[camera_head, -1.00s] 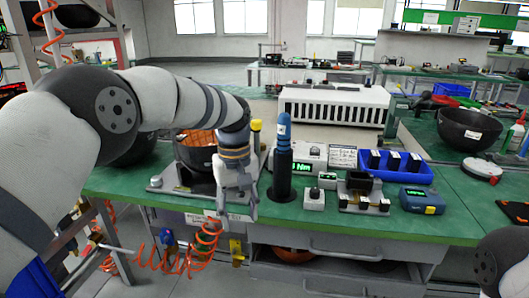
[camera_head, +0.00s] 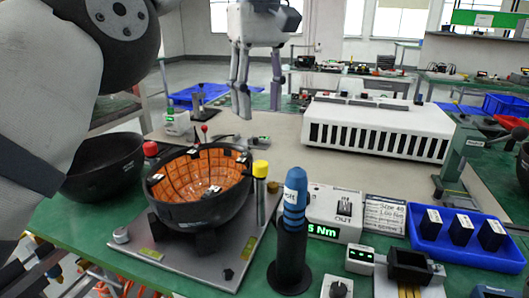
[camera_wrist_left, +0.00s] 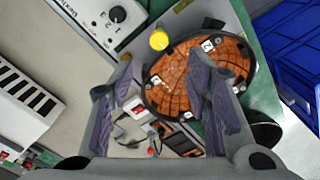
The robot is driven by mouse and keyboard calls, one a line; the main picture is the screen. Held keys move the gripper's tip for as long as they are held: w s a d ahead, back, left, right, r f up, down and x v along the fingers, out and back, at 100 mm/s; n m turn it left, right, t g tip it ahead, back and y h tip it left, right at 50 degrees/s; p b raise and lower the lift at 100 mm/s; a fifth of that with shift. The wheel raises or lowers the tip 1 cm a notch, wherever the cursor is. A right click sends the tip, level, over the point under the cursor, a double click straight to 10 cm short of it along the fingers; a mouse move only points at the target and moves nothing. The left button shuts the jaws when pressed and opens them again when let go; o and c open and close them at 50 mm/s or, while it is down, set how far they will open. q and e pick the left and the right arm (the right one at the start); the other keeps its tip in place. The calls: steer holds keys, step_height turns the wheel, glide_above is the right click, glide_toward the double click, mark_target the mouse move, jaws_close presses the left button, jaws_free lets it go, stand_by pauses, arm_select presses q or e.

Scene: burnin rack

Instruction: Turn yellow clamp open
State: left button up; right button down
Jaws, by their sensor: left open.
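The yellow clamp (camera_head: 261,169) is a yellow-capped post at the right side of a black bowl (camera_head: 190,215) with an orange grid-lined inside. The bowl sits on a grey plate on the green bench. In the left wrist view the yellow cap (camera_wrist_left: 159,40) shows near the top, beside the bowl's rim (camera_wrist_left: 150,95). My left gripper (camera_head: 258,105) is open and empty, high above and behind the bowl in the head view, apart from the clamp. In the wrist view its fingers (camera_wrist_left: 160,65) are spread, with the cap seen between and beyond their tips.
A blue-handled tool (camera_head: 294,200) stands in a black holder just right of the clamp. A torque display (camera_head: 330,215) and a blue bin (camera_head: 425,245) with black blocks lie further right. A red-capped post (camera_head: 150,149) is at the bowl's left. Another black bowl (camera_head: 105,165) stands left.

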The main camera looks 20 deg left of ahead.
mark_target(260, 163)
arm_select(q)
step_height(260, 163, down, 10)
steer(key=shift+f+p, duration=0.25)
steer(key=shift+p, duration=0.45)
steer(key=shift+f, duration=0.45)
arm_select(e)
steer(key=shift+w+r+t, duration=0.4)
steer(key=shift+w+r, duration=0.45)
steer(key=shift+w, duration=0.2)
arm_select(q)
steer(key=shift+d, duration=0.1)
jaws_close()
